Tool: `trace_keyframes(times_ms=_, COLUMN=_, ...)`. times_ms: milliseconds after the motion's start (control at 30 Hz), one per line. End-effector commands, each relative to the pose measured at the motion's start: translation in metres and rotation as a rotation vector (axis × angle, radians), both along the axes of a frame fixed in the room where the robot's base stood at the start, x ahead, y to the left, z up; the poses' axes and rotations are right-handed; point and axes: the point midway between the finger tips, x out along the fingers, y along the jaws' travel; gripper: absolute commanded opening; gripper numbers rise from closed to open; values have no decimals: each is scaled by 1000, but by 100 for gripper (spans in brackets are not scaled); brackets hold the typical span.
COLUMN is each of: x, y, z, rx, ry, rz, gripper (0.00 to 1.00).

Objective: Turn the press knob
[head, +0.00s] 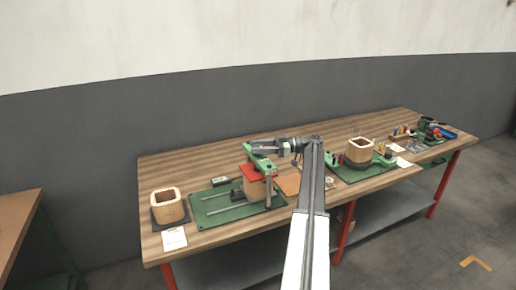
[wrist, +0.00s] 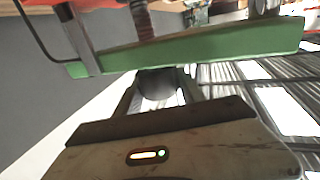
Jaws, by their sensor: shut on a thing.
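The press stands on its green base (head: 215,207) on the bench, with a green crossbar (head: 255,158) over a red plate (head: 258,172) and a wooden coil block (head: 256,189). My gripper (head: 256,149) is at the top of the press, by the crossbar. In the wrist view, the dark round press knob (wrist: 158,86) sits between the two fingers of my gripper (wrist: 160,98), close to the green crossbar (wrist: 200,45). The gripper is shut on the knob. In the head view the knob is hidden by the gripper.
A wooden coil block (head: 168,206) on a dark pad stands at the bench's left end. Another coil block (head: 360,150) on a green board (head: 350,175) is to the right. Tools (head: 432,130) lie at the far right end. A paper card (head: 174,238) lies near the front edge.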

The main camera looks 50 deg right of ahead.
Motion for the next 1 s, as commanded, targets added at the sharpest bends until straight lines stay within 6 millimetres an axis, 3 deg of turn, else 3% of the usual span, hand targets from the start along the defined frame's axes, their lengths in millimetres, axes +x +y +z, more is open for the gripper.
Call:
trace_keyframes(times_ms=667, x=1, y=2, z=0, rx=1, ry=-1, rz=62, gripper=6)
trace_keyframes(times_ms=700, x=1, y=2, z=0, rx=1, ry=-1, rz=62, gripper=55)
trace_keyframes(times_ms=733, x=1, y=2, z=0, rx=1, ry=-1, rz=62, gripper=63)
trace_keyframes(times_ms=767, x=1, y=2, z=0, rx=1, ry=-1, rz=61, gripper=68)
trace_keyframes(times_ms=1000, x=0, y=1, z=0, rx=1, ry=-1, rz=61, gripper=68)
